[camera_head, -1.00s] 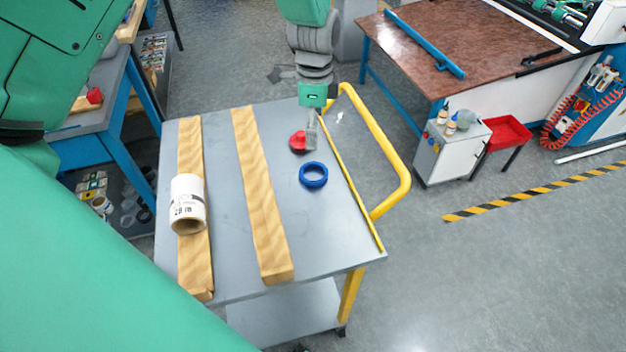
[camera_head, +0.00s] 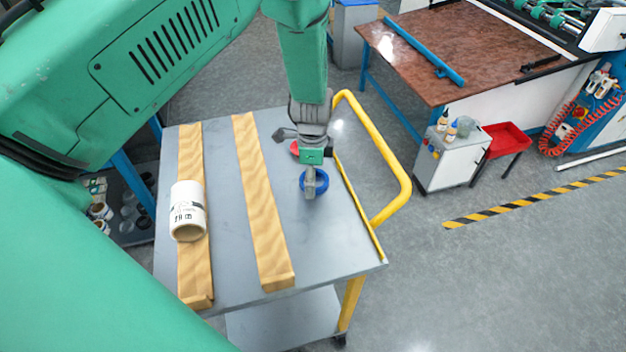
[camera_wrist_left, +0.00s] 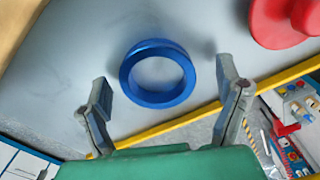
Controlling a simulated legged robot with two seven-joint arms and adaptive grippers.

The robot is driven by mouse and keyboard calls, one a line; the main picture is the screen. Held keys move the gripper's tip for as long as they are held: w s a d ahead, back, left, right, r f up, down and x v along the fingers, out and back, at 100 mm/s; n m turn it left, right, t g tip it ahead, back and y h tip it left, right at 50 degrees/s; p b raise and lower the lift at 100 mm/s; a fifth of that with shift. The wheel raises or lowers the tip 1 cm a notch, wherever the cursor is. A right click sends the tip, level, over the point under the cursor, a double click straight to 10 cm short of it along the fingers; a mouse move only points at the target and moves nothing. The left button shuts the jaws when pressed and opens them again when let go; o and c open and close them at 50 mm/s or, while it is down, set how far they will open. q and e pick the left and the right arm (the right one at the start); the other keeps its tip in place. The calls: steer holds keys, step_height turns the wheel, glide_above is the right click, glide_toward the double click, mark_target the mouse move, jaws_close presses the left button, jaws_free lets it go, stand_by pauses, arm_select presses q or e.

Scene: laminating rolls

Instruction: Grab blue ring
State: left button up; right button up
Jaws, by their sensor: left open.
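The blue ring (camera_head: 321,182) lies flat on the grey cart top (camera_head: 225,270), near its yellow-edged right side. My left gripper (camera_head: 310,185) is over the ring in the head view and hides part of it. In the left wrist view the blue ring (camera_wrist_left: 158,73) sits ahead, within the span between the two spread fingers of my left gripper (camera_wrist_left: 162,90). The fingers are open with nothing between their pads that I can see held. I cannot tell the exact height of the fingertips above the cart. My right gripper is not in view.
A red object (camera_head: 295,148) lies just behind the ring, partly hidden; it also shows in the wrist view (camera_wrist_left: 285,20). Two wooden bars (camera_head: 262,200) and a white roll (camera_head: 187,210) occupy the cart's left part. A yellow handle (camera_head: 385,150) rises at the right.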

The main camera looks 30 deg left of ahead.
arm_select(q)
steer(key=shift+d+f, duration=0.1)
steer(key=shift+f, duration=0.15)
steer(key=shift+d+r, duration=0.1)
steer(key=shift+d, duration=0.25)
steer(key=c, duration=1.3)
